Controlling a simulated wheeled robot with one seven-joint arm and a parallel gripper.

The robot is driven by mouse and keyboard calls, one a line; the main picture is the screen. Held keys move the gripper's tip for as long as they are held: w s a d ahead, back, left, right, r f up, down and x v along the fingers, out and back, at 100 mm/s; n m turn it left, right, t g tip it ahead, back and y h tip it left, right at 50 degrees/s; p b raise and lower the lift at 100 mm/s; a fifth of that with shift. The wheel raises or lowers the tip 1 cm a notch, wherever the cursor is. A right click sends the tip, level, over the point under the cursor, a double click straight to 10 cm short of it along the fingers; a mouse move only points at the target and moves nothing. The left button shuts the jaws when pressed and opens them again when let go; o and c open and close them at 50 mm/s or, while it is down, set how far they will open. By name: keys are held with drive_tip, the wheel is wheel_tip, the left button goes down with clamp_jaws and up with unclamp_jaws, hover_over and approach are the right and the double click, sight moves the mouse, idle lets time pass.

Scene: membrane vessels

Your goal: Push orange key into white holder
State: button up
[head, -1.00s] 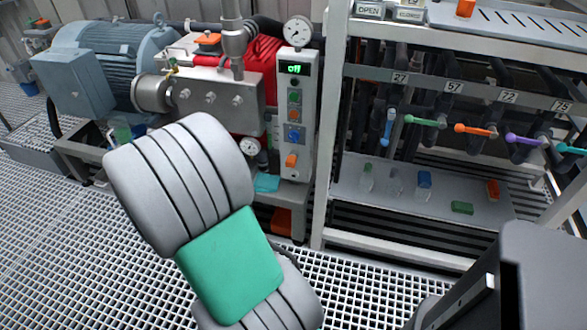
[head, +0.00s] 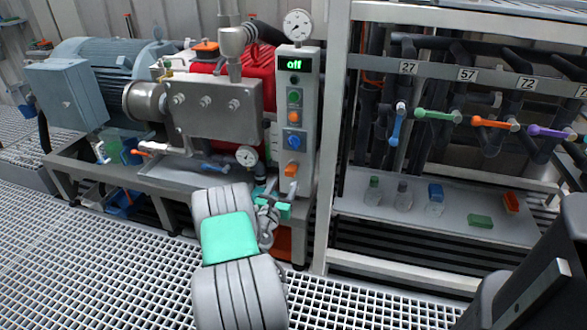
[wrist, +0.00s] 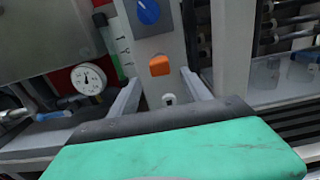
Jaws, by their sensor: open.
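The orange key (head: 292,169) is on the lower part of the grey control panel, below the blue knob. In the wrist view the orange key (wrist: 160,66) shows as a small orange block between and beyond my fingers. A small white holder (wrist: 168,99) with a dark opening is on the panel just below it. My gripper (wrist: 161,76) is open, its two grey fingers spread on either side of the panel's lower part. Nothing is between the fingers in their grasp. In the head view my gripper (head: 276,203) is low in front of the panel, partly hidden by my arm.
The control panel (head: 299,110) has a green "off" display and a blue knob (head: 294,141). A gauge (head: 247,155) and pump stand left of it. A rack post (head: 335,130) is close on its right, with bottles on a shelf (head: 390,208) beyond.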

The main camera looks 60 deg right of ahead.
sight(289, 175)
drive_tip(key=shift+w+d, duration=0.25)
drive_tip(key=shift+d, duration=1.25)
drive_tip(key=shift+w+d, duration=0.25)
drive_tip(key=shift+d, duration=1.2)
drive_tip(key=shift+w+d, duration=0.25)
drive_tip(key=shift+d, duration=1.25)
drive_tip(key=shift+c, duration=0.6)
clamp_jaws()
drive_tip(key=shift+a, duration=0.15)
drive_tip(key=shift+s+a+p, duration=0.15)
drive_tip(key=shift+a, duration=0.8)
drive_tip(key=shift+s+a+p, duration=0.1)
drive_tip(key=shift+s+a, duration=0.1)
drive_tip(key=shift+a, duration=0.75)
drive_tip(key=shift+s+a+p, duration=0.15)
drive_tip(key=shift+a, duration=0.8)
